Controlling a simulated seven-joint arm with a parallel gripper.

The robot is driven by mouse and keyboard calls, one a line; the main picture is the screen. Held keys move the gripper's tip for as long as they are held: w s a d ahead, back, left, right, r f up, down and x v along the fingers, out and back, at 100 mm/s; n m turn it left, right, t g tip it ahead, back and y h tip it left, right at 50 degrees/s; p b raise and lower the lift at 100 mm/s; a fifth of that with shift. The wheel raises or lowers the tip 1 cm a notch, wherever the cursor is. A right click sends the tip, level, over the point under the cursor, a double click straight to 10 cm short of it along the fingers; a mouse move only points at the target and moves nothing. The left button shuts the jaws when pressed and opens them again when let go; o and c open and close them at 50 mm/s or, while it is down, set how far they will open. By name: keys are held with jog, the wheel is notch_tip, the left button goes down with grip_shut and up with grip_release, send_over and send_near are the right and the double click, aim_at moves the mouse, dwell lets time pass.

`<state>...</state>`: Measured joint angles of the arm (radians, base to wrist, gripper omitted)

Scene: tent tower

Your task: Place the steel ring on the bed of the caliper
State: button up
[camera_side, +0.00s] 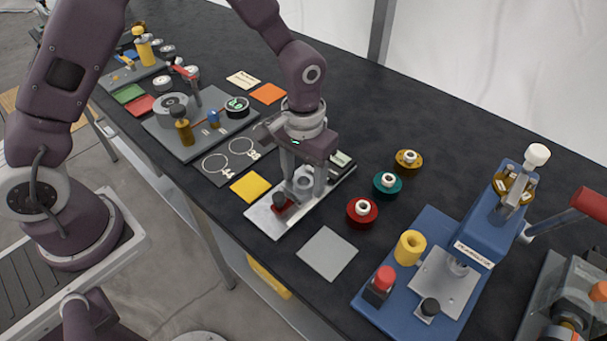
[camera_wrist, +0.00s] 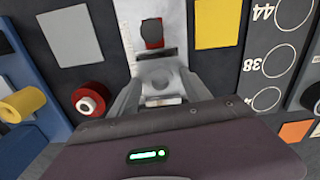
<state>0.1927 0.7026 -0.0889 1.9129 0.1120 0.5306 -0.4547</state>
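The caliper (camera_side: 265,223) is a flat silver plate on the dark bench, with a dark knob on a red block (camera_side: 281,203) near its front end. In the wrist view, its pale bed with scale marks (camera_wrist: 127,22) and the knob (camera_wrist: 152,32) show beyond the fingers. My gripper (camera_side: 304,184) points down over the plate. A grey, round steel ring (camera_side: 303,179) is between its fingers, at or just above the bed. It also shows in the wrist view (camera_wrist: 160,77). Whether the fingers press on the ring or stand slightly apart from it is unclear.
Red (camera_side: 362,211), teal (camera_side: 387,184) and yellow (camera_side: 408,162) round pieces stand right of the caliper. A grey square (camera_side: 327,253) and a yellow square (camera_side: 250,187) lie nearby. A blue fixture (camera_side: 435,260) stands at right. A grey plate with fittings (camera_side: 205,140) is at left.

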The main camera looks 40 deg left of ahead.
notch_tip(320, 180, up, 12)
jog(key=shift+r, duration=0.2)
dwell(0.4)
notch_tip(320, 180, up, 4)
jog(key=t, duration=0.1)
send_over(304, 182)
jog(key=s+a, duration=0.2)
jog(key=s+a+r+t, duration=0.2)
jog(key=s+a+r, duration=0.3)
jog(key=s+r, duration=0.25)
jog(key=s+a+m+t, duration=0.1)
jog(key=s+a+t, duration=0.1)
jog(key=s, duration=0.9)
jog(key=shift+s+a+f+t, duration=0.2)
jog(key=shift+a+f+t, duration=0.1)
jog(key=shift+f, duration=0.05)
